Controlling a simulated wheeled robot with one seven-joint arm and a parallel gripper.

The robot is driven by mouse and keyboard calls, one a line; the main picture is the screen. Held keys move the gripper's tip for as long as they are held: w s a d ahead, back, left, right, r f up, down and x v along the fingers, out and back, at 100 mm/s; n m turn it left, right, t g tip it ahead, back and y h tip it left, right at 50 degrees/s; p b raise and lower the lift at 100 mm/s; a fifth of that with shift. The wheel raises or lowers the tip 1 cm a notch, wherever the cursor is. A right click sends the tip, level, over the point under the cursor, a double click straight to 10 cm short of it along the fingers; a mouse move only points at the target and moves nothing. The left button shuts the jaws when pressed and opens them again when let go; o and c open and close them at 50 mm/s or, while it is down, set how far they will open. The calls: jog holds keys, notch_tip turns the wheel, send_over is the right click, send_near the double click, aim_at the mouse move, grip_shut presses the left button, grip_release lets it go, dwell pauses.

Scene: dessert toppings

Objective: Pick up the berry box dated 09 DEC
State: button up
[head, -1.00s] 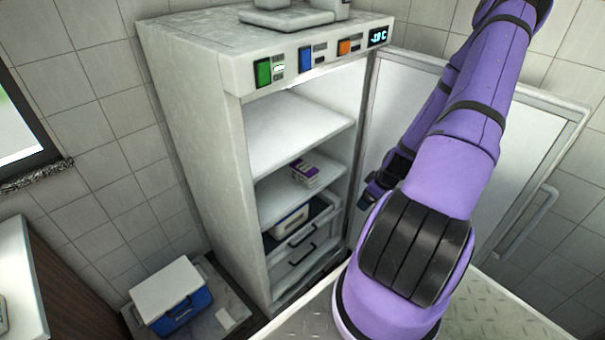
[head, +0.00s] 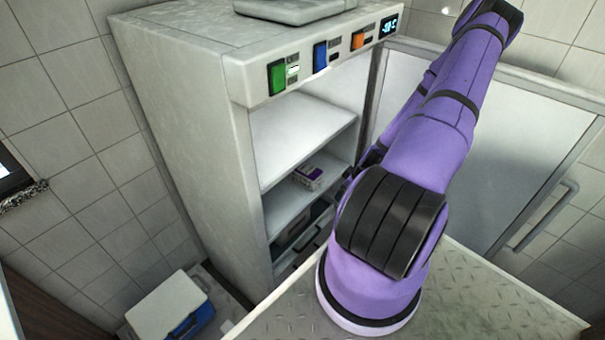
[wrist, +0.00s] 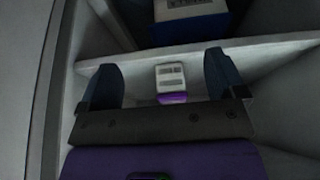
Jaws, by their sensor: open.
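A small white and purple box (head: 308,177) sits on the middle shelf of the open freezer. It also shows in the wrist view (wrist: 171,78), between and beyond my two blue fingertips, with its printed label too small to read. My gripper (wrist: 163,80) is open and empty, with one finger on either side of the box in the picture. I cannot tell whether the fingers reach around it. In the head view my gripper is mostly hidden behind my own arm, just right of the shelf. The date 09 DEC is not readable.
A shelf edge (wrist: 260,43) crosses the wrist view, with another labelled box (wrist: 190,10) beyond it. The freezer's side wall (head: 190,130) and open door (head: 500,150) flank the shelves. A blue and white cooler (head: 168,305) stands on the floor at lower left.

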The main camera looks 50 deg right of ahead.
send_over(318, 184)
jog(key=s, duration=0.2)
jog(key=shift+s, duration=0.15)
jog(key=shift+x, duration=2.5)
jog(key=c, duration=1.1)
